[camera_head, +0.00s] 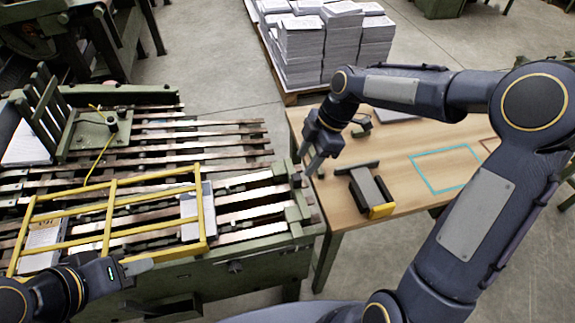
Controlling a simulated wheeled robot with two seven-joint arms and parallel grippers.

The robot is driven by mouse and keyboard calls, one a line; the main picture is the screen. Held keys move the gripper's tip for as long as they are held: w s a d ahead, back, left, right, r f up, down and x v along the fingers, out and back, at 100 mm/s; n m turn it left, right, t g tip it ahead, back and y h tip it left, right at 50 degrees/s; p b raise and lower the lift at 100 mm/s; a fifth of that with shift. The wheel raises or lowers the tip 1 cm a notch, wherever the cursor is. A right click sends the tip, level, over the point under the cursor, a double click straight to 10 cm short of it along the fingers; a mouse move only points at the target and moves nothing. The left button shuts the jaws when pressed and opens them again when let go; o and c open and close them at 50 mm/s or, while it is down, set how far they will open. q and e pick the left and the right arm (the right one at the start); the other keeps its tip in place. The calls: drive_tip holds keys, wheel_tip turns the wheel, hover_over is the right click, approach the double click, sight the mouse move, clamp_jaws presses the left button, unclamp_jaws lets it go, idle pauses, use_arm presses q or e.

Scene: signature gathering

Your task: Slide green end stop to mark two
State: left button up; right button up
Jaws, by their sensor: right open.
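The green end stop looks to be the upright green bracket (297,196) at the right end of the slatted machine bed (250,208). My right gripper (309,162) is open, pointing down just above and beside that bracket's far end. I cannot tell whether a finger touches it. Mark two cannot be made out at this size. My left gripper (136,266) is low at the left, near the front bar of the yellow guard frame (110,212). Whether its fingers are open or shut is unclear.
Paper stacks lie under the yellow frame. A wooden table (400,150) stands to the right, with a dark-and-yellow tool (372,192) and a teal outline (446,168). A pallet of paper stacks (325,40) stands behind. My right arm crosses above the table.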

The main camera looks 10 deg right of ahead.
sight(297, 176)
drive_tip(key=x, duration=0.7)
drive_tip(key=shift+s+f, duration=0.15)
drive_tip(key=shift+f, duration=0.05)
clamp_jaws()
